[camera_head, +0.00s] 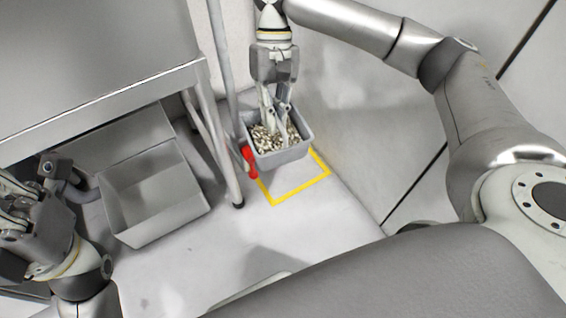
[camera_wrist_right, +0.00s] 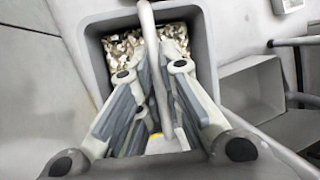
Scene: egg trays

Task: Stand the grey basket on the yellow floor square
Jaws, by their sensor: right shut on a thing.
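The grey basket (camera_head: 282,157), filled with small pale and brown pieces, hangs below my right gripper (camera_head: 275,108). That gripper is shut on the basket's handle, which crosses between the fingers in the right wrist view (camera_wrist_right: 152,60). The yellow floor square (camera_head: 302,192) is an outline on the pale floor. The basket covers its upper part in the head view, and its lower part shows in front. I cannot tell whether the basket touches the floor. My left gripper (camera_head: 22,215) is at the left edge, away from the basket; its fingers are unclear.
A red object (camera_head: 250,162) shows at the basket's left side. A metal table (camera_head: 90,105) with legs stands at the left, one leg close to the square. A larger empty grey bin (camera_head: 152,234) is on the floor. A wall is behind; floor in front is clear.

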